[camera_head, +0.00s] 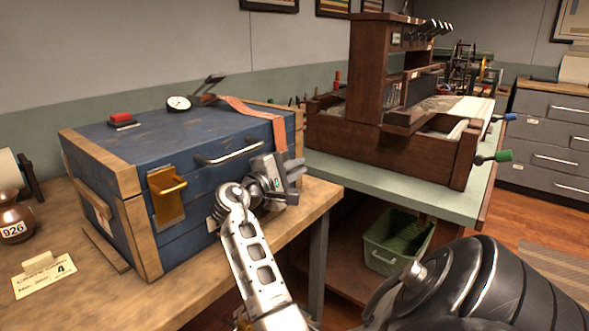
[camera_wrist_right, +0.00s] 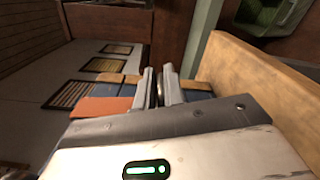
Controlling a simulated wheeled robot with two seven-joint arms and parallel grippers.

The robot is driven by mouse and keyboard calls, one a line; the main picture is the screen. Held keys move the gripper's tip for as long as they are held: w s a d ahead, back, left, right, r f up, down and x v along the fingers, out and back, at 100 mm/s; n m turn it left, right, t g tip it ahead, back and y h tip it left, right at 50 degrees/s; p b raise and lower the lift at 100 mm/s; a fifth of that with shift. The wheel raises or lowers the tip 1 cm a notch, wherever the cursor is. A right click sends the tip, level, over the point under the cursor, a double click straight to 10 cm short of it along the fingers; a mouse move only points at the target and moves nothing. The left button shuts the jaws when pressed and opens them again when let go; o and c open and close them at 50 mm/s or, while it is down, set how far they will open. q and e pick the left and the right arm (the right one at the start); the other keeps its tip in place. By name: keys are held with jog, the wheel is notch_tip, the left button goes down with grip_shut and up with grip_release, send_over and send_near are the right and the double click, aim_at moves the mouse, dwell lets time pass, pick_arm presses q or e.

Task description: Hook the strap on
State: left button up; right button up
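A blue chest (camera_head: 215,135) with wooden edges stands on the wooden bench (camera_head: 310,212). An orange strap (camera_head: 245,108) runs across its lid and hangs over the front right edge; its lower end is hidden behind my gripper. In the right wrist view the strap (camera_wrist_right: 100,106) shows left of the fingers. A brass bracket (camera_head: 168,195) is on the chest's front left. My right gripper (camera_head: 288,172) is at the chest's front right, beside the hanging strap. Its fingers (camera_wrist_right: 160,85) are close together with a dark narrow shape between them; I cannot tell whether it is held. My left gripper is out of view.
A gauge (camera_head: 179,103) and a red-topped block (camera_head: 121,119) sit on the lid. A numbered jug (camera_head: 14,222) and a card (camera_head: 43,274) are at the left. A green-topped bench (camera_head: 400,188) with a wooden cabinet stands at right, above a green crate (camera_head: 397,240).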

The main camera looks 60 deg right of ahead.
jog(key=o, duration=0.4)
jog(key=shift+w+f, duration=0.1)
jog(key=shift+f, duration=0.25)
jog(key=shift+r, duration=0.15)
jog(key=w+a, duration=0.1)
jog(key=a, duration=1.1)
jog(key=shift+r, duration=0.1)
